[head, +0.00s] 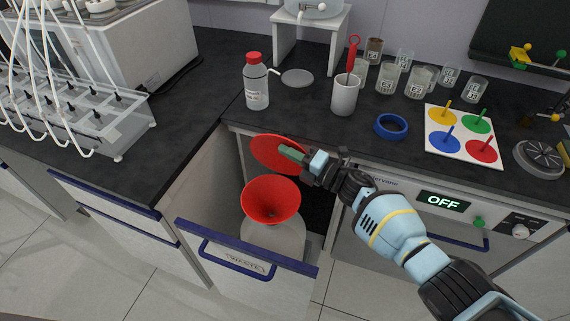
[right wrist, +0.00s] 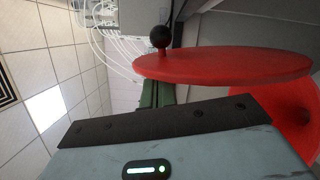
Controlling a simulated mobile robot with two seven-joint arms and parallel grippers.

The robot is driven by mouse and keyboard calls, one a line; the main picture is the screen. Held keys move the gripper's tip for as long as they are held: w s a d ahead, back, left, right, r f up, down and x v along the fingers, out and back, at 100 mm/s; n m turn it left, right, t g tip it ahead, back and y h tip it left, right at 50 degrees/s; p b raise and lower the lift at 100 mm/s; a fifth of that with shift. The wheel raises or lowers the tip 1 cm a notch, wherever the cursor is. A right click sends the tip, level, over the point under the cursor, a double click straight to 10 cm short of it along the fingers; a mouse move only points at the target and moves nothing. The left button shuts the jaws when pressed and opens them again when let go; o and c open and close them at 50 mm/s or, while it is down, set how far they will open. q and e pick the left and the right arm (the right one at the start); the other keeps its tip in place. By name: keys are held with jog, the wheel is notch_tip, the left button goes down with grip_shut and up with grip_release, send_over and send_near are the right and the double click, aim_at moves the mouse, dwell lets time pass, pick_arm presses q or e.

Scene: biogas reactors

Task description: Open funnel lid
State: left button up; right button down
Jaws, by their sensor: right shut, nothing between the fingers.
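The red funnel (head: 271,203) sits on a whitish waste container (head: 272,240) inside the pulled-out drawer, and its mouth shows uncovered. The round red lid (head: 265,153) stands raised and tilted behind the funnel, near the counter's front edge. My right gripper (head: 291,153) is shut and empty, with its green fingertips overlapping the lid's right part. In the right wrist view, the lid (right wrist: 225,64) appears as a thin disc with a black knob (right wrist: 161,37), close by the fingers (right wrist: 157,93). Part of the funnel (right wrist: 288,112) shows beyond it. Touching cannot be told. My left gripper is not in view.
The open drawer's front (head: 245,262) has a blue handle. A white bottle with a red cap (head: 256,85), a white cup (head: 345,95) and a blue tape ring (head: 391,126) stand on the dark counter above. An appliance with an OFF display (head: 443,202) is at right.

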jog(key=shift+w+d+r+b, duration=0.1)
jog(key=shift+w+d+b, duration=0.15)
jog(key=shift+w, duration=0.25)
jog(key=shift+w+d+r+b, duration=0.1)
jog(key=shift+w+b, duration=0.1)
jog(key=shift+w, duration=0.25)
jog(key=p+v, duration=0.1)
jog(key=v, duration=0.6)
jog(key=shift+s+d, duration=0.2)
jog(key=shift+d, duration=0.15)
